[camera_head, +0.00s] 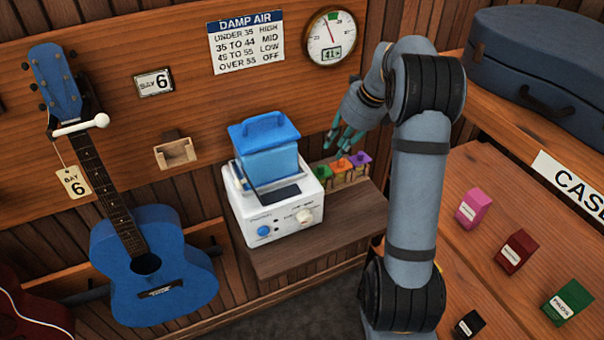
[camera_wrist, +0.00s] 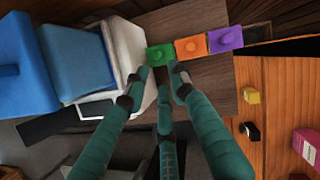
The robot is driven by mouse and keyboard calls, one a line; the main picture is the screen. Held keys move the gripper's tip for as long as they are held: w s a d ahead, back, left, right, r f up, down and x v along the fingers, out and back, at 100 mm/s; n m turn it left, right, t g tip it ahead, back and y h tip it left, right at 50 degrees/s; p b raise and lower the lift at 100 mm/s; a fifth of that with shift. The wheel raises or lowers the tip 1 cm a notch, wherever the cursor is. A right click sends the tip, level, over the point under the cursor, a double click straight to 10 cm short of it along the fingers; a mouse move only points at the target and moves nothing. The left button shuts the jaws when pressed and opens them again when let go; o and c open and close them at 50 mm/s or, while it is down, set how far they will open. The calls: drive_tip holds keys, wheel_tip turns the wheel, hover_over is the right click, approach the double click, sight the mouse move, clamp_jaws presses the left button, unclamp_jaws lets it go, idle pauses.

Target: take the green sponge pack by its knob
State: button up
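The green sponge pack (camera_wrist: 159,55) with its knob is at the left end of a row of three packs in the wrist view, next to the white humidifier. My gripper (camera_head: 343,141) is above the row there. In the wrist view my gripper (camera_wrist: 156,76) has its teal fingers spread apart, with fingertips just below and to either side of the green pack. Nothing is between them. I cannot tell the exact height gap to the knob.
An orange pack (camera_wrist: 191,47) and a purple pack (camera_wrist: 226,39) stand beside the green one. The white humidifier (camera_head: 285,222) with its blue tank (camera_head: 268,155) stands close on the left. Small boxes lie on the right-hand shelf (camera_head: 500,210).

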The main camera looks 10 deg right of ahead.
sight(322, 166)
drive_tip(key=shift+a+p+x, duration=0.15)
drive_tip(key=shift+p+x, duration=0.4)
drive_tip(key=shift+x, duration=1.95)
drive_tip(key=shift+a+p+x, duration=0.1)
drive_tip(key=shift+p+x, duration=0.45)
drive_tip(key=shift+x, duration=2)
drive_tip(key=shift+s+r, duration=0.1)
drive_tip(key=shift+c, duration=0.9)
drive_tip(key=c, duration=0.4)
clamp_jaws()
